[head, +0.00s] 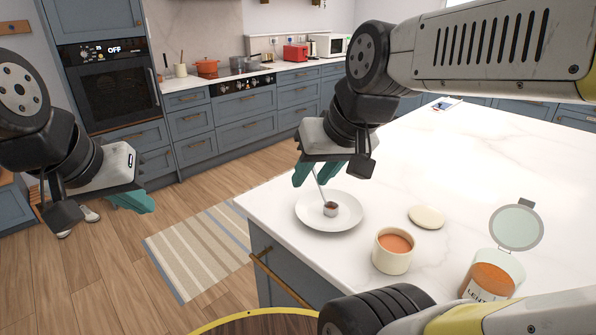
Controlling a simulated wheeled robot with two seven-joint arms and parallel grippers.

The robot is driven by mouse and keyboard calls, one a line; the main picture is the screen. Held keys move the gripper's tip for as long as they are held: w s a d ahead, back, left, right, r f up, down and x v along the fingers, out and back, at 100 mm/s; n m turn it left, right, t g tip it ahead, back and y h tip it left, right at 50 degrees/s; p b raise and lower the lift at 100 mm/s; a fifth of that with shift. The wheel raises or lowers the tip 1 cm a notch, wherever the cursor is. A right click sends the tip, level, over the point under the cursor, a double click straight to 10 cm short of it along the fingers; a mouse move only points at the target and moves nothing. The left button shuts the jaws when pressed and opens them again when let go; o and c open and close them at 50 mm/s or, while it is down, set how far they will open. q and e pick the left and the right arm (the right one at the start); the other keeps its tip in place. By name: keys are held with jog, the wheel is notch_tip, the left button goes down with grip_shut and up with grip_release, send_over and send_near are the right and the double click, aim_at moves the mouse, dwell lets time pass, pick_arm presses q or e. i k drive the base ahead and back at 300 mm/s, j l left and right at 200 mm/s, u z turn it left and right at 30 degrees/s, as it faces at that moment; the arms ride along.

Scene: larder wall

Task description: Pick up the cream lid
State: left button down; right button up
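The cream lid (427,217) lies flat on the white marble worktop, right of the plate, with nothing on it. A cream canister (392,262) with orange-brown contents stands open just in front of the lid. My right gripper (318,175) is above the white plate (349,221), left of the lid and apart from it. A thin spoon handle runs up from a small scoop (330,209) at the plate to between its teal fingers; its grip on the handle is unclear. My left gripper (137,202) is over the floor, far left of the worktop; its finger gap is not clear.
A glass jar (488,280) of orange powder stands right of the canister, its round lid (516,228) raised. The worktop (450,170) is clear behind the cream lid. A striped rug (200,246) lies on the floor to the left.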

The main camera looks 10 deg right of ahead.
aim_at(427, 217)
jog(key=z, duration=1.65)
